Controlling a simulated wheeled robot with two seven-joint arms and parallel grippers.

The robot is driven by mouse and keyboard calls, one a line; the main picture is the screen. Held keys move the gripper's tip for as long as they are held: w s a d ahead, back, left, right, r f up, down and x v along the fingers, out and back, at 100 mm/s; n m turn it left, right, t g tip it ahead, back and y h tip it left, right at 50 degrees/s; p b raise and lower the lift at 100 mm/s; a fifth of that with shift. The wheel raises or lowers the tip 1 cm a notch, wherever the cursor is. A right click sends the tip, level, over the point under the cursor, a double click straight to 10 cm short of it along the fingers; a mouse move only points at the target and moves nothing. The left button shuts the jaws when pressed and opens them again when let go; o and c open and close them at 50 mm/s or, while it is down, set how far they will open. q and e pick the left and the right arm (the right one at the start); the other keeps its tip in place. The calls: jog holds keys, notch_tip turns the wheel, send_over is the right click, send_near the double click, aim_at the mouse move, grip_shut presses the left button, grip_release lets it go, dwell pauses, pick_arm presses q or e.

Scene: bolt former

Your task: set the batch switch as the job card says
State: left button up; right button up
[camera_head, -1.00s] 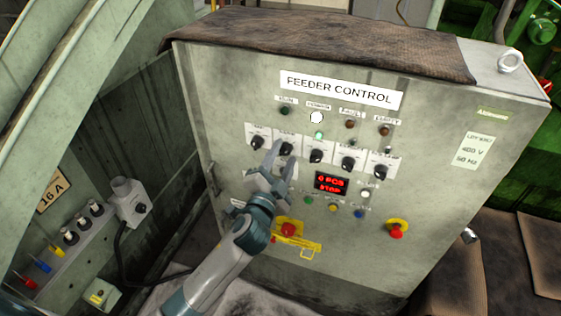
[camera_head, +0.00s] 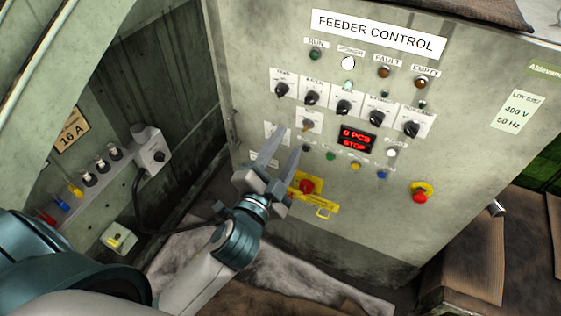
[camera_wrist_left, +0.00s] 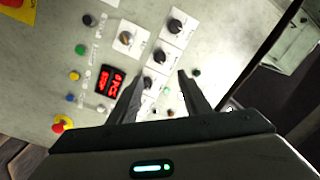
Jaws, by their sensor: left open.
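The grey feeder control panel (camera_head: 450,150) carries a row of black rotary switches on white plates, including the second from left (camera_head: 311,98) and the middle one (camera_head: 343,106). A single switch with a brownish handle (camera_head: 308,125) sits below the row; it also shows in the left wrist view (camera_wrist_left: 127,38). The small labels are too blurred to tell which is the batch switch. I cannot make out a job card. My left gripper (camera_head: 290,140) is open and empty, its fingers pointing at the panel below the row's left part. My right gripper is out of view.
The red display (camera_head: 357,139) reads "0 PCS STOP". Coloured push buttons lie beneath it. A red knob on a yellow handle plate (camera_head: 306,187) is close to my left gripper. A red emergency button (camera_head: 420,195) sits lower right. A socket box (camera_head: 151,149) is at left.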

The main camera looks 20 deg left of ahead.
pick_arm(q)
jog(key=shift+s+b, duration=0.35)
jog(key=shift+s, duration=1.15)
jog(key=shift+f, duration=0.1)
notch_tip(320, 180, down, 33)
jog(key=w+g+b, duration=0.1)
jog(key=w+g, duration=0.1)
jog(key=g, duration=0.4)
jog(key=s+a+f+n+g, duration=0.1)
jog(key=s+f+n+g, duration=0.35)
jog(key=f, duration=1.05)
jog(key=s+a+f+g, duration=0.2)
jog(key=s+f, duration=0.9)
jog(key=f, duration=0.2)
jog(key=s+a+f+n+g, duration=0.1)
jog(key=s+f, duration=0.4)
jog(key=s, duration=0.4)
jog(key=s+a+f+n+g+b, duration=0.1)
jog(key=s+f, duration=0.3)
jog(key=s, duration=0.5)
jog(key=s+a+f+n+g, duration=0.1)
jog(key=s+f, duration=0.4)
jog(key=s, duration=0.5)
jog(key=shift+a+f+n+g+b, duration=0.35)
jog(key=shift+a+n+g, duration=0.1)
jog(key=shift+g, duration=0.6)
jog(key=shift+d, duration=0.1)
